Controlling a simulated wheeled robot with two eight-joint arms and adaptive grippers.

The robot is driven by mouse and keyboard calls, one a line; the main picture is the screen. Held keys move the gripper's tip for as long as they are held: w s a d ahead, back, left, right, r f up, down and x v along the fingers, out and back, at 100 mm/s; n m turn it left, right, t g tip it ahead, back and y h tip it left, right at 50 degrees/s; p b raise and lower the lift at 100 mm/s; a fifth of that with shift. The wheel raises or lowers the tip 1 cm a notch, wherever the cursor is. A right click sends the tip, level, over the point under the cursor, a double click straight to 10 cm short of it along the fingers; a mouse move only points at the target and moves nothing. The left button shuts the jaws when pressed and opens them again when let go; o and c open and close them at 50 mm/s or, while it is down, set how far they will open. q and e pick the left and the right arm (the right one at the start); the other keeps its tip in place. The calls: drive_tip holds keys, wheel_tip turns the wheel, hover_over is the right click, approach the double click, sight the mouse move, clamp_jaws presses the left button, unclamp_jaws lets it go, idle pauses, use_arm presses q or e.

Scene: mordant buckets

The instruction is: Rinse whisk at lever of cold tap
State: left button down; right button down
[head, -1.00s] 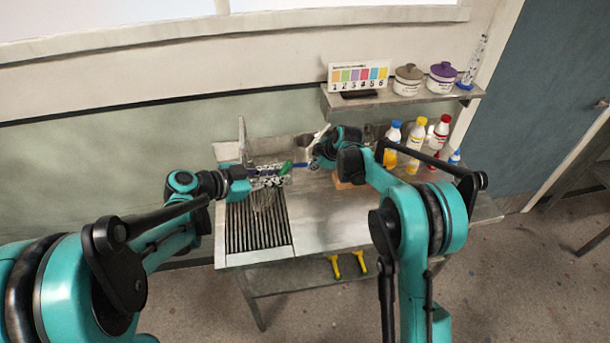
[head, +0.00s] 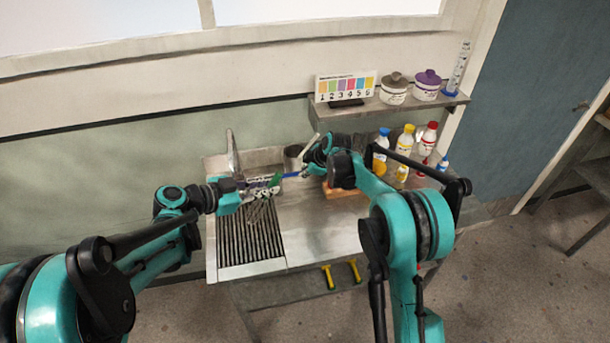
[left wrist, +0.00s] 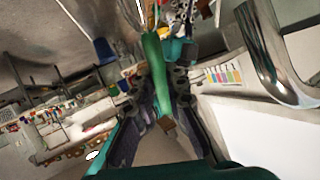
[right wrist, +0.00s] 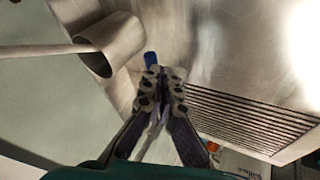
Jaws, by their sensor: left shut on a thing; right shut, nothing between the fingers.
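My left gripper (head: 240,193) is shut on the green handle (left wrist: 161,75) of the whisk. The whisk's wire loops (head: 258,212) hang over the ribbed drainer in the head view, and some show at the top of the left wrist view. The tall metal tap (head: 232,152) stands behind the sink; a shiny curved pipe (left wrist: 268,60) shows in the left wrist view. My right gripper (right wrist: 161,76) is shut and empty. A blue lever (right wrist: 151,59) is just beyond its fingertips; whether they touch is unclear. The lever also shows in the head view (head: 291,175), close to the whisk handle.
A metal cup (right wrist: 112,45) with a stick across it is near my right gripper. Several bottles (head: 404,140) stand at the right, below a shelf (head: 390,108) with lidded pots. The ribbed drainer (head: 245,240) and the front steel top (head: 320,230) are mostly clear.

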drive_tip(key=w+d+v, duration=0.1)
drive_tip(key=v, duration=1.8)
drive_tip(key=shift+w+d+r, duration=0.2)
drive_tip(key=shift+d+r, duration=0.1)
drive_tip(key=shift+d, duration=0.05)
